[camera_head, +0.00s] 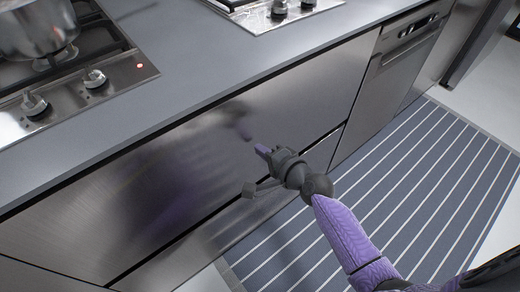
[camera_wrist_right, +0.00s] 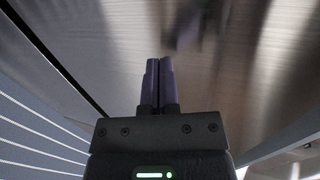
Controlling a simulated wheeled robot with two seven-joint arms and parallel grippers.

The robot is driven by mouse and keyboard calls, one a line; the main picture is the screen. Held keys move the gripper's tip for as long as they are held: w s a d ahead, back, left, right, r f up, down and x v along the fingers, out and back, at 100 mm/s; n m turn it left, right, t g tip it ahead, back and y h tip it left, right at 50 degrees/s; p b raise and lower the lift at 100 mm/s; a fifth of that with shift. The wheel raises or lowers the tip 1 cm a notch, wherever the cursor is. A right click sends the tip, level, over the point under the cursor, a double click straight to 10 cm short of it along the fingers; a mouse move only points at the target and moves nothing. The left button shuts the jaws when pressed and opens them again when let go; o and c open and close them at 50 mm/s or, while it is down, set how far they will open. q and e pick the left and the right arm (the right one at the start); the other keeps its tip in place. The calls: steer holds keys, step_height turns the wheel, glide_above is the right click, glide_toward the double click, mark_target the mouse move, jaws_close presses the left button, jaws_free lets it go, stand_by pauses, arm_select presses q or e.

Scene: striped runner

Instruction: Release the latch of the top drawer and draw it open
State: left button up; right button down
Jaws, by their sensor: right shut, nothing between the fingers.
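The top drawer (camera_head: 190,150) is a wide brushed-metal front under the grey counter. It looks closed, with a dark gap along its lower edge. I cannot make out a latch on it. My right gripper (camera_head: 260,149) is in front of the drawer's right half, its purple fingers pointing at the metal face. In the right wrist view the two fingers (camera_wrist_right: 157,62) are together and empty, with the metal front (camera_wrist_right: 215,50) ahead of them. I cannot tell whether the fingertips touch it. My left gripper is not in view.
The counter edge (camera_head: 170,110) runs above the drawer. A stove with knobs (camera_head: 95,78) and a pot (camera_head: 38,28) is at the upper left. A dishwasher-like front (camera_head: 400,70) stands to the right. A striped runner (camera_head: 400,190) covers the floor.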

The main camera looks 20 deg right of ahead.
steer(key=shift+w+a, duration=0.15)
steer(key=shift+w, duration=0.3)
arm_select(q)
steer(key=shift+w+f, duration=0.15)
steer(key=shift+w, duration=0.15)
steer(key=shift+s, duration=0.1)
arm_select(e)
steer(key=shift+w+a+r, duration=0.1)
steer(key=shift+w+a, duration=0.05)
steer(key=shift+w, duration=0.3)
steer(key=shift+r, duration=0.1)
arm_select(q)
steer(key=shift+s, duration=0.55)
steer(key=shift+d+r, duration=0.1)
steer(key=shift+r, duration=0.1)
arm_select(e)
steer(key=shift+s, duration=0.1)
